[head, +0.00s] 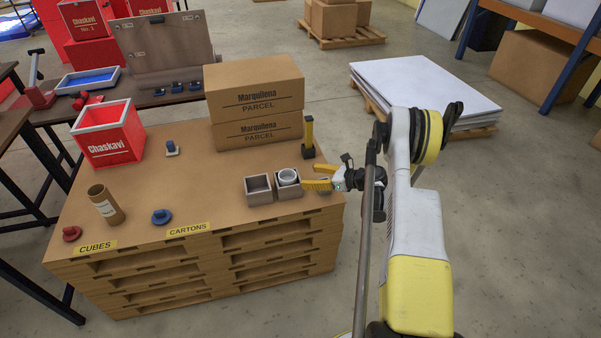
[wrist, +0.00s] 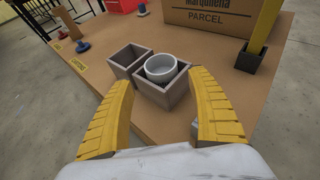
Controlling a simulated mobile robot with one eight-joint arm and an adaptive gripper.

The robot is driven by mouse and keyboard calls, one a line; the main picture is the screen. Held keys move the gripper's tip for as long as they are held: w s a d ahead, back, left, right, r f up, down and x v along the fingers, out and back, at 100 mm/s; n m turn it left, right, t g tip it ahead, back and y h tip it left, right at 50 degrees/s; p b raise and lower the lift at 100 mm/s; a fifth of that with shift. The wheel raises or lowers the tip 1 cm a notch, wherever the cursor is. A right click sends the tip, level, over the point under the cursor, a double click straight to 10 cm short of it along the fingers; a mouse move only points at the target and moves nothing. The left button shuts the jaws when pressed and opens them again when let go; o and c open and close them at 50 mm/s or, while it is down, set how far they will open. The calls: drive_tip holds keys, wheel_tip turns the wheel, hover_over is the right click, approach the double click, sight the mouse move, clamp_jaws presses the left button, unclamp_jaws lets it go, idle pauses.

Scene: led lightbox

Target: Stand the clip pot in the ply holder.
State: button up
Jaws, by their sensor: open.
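The clip pot (head: 288,176) is a light grey round cup. It stands upright inside the right compartment of the ply holder (head: 259,197), its rim above the holder's walls. The wrist view shows the pot (wrist: 161,67) and the greyish two-compartment holder (wrist: 150,93) from close by; the left compartment looks empty. How deep the pot sits is hidden by the walls. My gripper (head: 312,176) is open just right of the holder. In the wrist view its yellow fingers (wrist: 163,80) are wide apart, pointing toward the pot, with nothing between them at the tips.
A yellow post (head: 309,132) in a dark base stands just behind my gripper. Parcel cartons (head: 257,103) are stacked behind the holder. A red bin (head: 110,137), a cardboard tube (head: 106,204) and small blue and red pieces stand left. The cardboard top between is clear.

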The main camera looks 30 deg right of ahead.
drive_tip(key=a+r+n+g+h, duration=0.1)
drive_tip(key=a+r+n, duration=0.35)
drive_tip(key=r, duration=0.35)
drive_tip(key=a+r+n+g, duration=0.2)
drive_tip(key=a+r+n, duration=0.25)
drive_tip(key=r, duration=0.45)
drive_tip(key=s+a+r+n+g+h, duration=0.1)
drive_tip(key=s+a+r+n+h, duration=0.1)
drive_tip(key=s+a+r+n, duration=0.5)
drive_tip(key=s+a+r+n+h, duration=0.1)
drive_tip(key=s+a+r+n, duration=0.1)
drive_tip(key=s, duration=0.5)
drive_tip(key=s+a+r+n+h, duration=0.1)
drive_tip(key=s+a+r+n, duration=0.2)
drive_tip(key=s+a+n, duration=0.2)
drive_tip(key=s+a+r+n+h, duration=0.1)
drive_tip(key=s+a+r+n, duration=0.1)
drive_tip(key=s+n, duration=0.5)
drive_tip(key=s+a, duration=0.1)
drive_tip(key=s, duration=0.3)
drive_tip(key=shift+a+r+g, duration=0.15)
drive_tip(key=shift+a+g, duration=0.15)
drive_tip(key=shift+d+h, duration=0.15)
drive_tip(key=shift+h, duration=0.15)
